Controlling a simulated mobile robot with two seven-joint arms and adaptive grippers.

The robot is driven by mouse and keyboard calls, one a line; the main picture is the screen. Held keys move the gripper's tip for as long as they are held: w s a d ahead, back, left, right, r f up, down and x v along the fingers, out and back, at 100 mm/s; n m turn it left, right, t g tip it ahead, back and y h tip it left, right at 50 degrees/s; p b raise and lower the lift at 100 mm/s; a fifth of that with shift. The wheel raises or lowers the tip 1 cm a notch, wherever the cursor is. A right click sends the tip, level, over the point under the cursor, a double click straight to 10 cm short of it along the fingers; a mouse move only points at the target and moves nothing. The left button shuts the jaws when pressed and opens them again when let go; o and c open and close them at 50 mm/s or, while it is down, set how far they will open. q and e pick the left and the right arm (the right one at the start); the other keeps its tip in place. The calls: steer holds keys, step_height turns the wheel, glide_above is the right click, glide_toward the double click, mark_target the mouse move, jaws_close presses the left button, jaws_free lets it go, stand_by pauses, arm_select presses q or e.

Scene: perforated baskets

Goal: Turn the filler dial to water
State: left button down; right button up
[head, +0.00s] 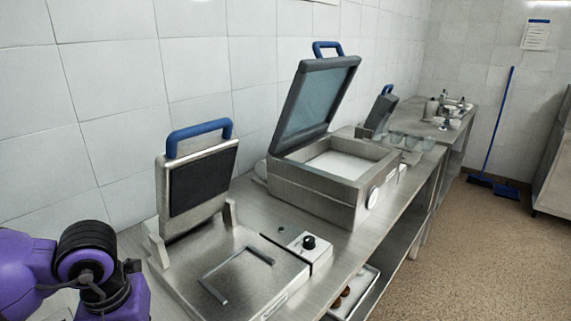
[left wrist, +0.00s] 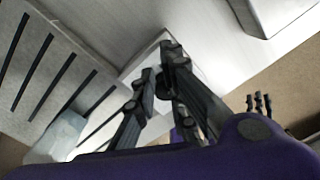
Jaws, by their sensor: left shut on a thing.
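My left arm's purple and black links show at the lower left of the head view, but its gripper is outside that frame. In the left wrist view my left gripper (left wrist: 168,58) is closed, with its black fingertips at a small pale panel (left wrist: 140,68). It is shut on a small dark thing there, apparently the filler dial, which the fingers mostly hide. I cannot read any marking or the dial's setting. Small dark prongs at the right of the left wrist view look like my right gripper (left wrist: 260,103); its opening is unclear. It is not in the head view.
The steel counter carries an open machine with a black knob (head: 308,242) and a larger open-lidded machine (head: 318,190) with a white dial (head: 373,197). A tray (head: 352,292) sits on the lower shelf. A slotted surface (left wrist: 50,75) lies left in the left wrist view. The right floor is mostly clear.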

arm_select(q)
steer(key=shift+s+a+f, duration=0.4)
steer(key=shift+a+f, duration=0.15)
steer(key=shift+f, duration=0.1)
arm_select(e)
steer(key=shift+s+f, duration=0.2)
steer(key=shift+s, duration=0.05)
arm_select(q)
steer(key=shift+w+a, duration=0.15)
steer(key=shift+w, duration=0.1)
arm_select(e)
steer(key=shift+s, duration=0.1)
arm_select(q)
steer(key=shift+r, duration=0.1)
step_height(320, 180, up, 6)
steer(key=p, duration=0.2)
steer(key=shift+w+r+p, duration=0.15)
steer(key=shift+p, duration=0.15)
arm_select(e)
steer(key=w+r, duration=0.4)
steer(key=r, duration=0.1)
steer(key=shift+a+t, duration=0.2)
steer(key=shift+t, duration=0.2)
arm_select(q)
steer(key=shift+w, duration=0.1)
